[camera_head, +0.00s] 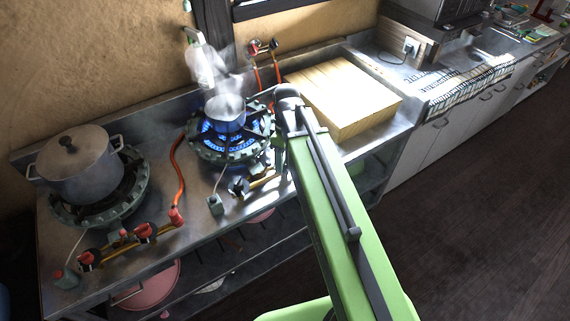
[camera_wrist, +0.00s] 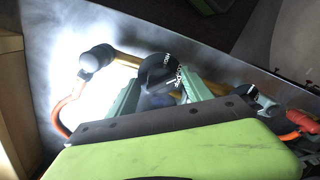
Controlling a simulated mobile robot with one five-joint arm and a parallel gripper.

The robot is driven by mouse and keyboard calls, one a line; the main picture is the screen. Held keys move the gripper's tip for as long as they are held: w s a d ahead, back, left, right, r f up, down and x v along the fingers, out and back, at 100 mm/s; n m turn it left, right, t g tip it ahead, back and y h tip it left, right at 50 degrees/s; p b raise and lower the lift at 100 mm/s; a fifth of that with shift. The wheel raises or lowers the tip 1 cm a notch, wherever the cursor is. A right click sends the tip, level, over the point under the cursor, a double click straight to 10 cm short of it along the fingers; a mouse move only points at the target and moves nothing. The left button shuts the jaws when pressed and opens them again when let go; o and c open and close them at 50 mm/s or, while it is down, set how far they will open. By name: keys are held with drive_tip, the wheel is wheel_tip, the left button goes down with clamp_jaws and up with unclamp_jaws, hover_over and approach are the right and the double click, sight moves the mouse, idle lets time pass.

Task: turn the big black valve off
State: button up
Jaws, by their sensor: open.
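The big black valve (camera_wrist: 160,72) is a round black knob with white lettering, on a brass pipe (camera_wrist: 127,59) in the wrist view. My gripper (camera_wrist: 161,91) is open, with its green fingers on either side of the knob's near part. I cannot tell whether they touch it. In the head view a black knob (camera_head: 238,187) shows on the pipe in front of the right burner (camera_head: 232,145). My arm hides most of my gripper there. Blue flames burn under a small steaming pot (camera_head: 225,114) on that burner.
A lidded pot (camera_head: 77,165) stands on the left burner, with red-handled valves (camera_head: 145,232) in front of it. An orange hose (camera_head: 178,172) runs between the burners. A wooden box (camera_head: 342,95) stands right of the stove. The floor at the right is clear.

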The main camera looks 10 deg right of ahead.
drive_tip(key=shift+r, duration=0.1)
drive_tip(key=c, duration=1.2)
drive_tip(key=shift+d, duration=0.1)
drive_tip(key=shift+c, duration=0.4)
drive_tip(key=shift+w+m, duration=0.1)
drive_tip(key=shift+m, duration=0.5)
drive_tip(key=m, duration=0.2)
drive_tip(key=shift+m, duration=0.4)
drive_tip(key=shift+m+t, duration=0.3)
drive_tip(key=shift+m, duration=2)
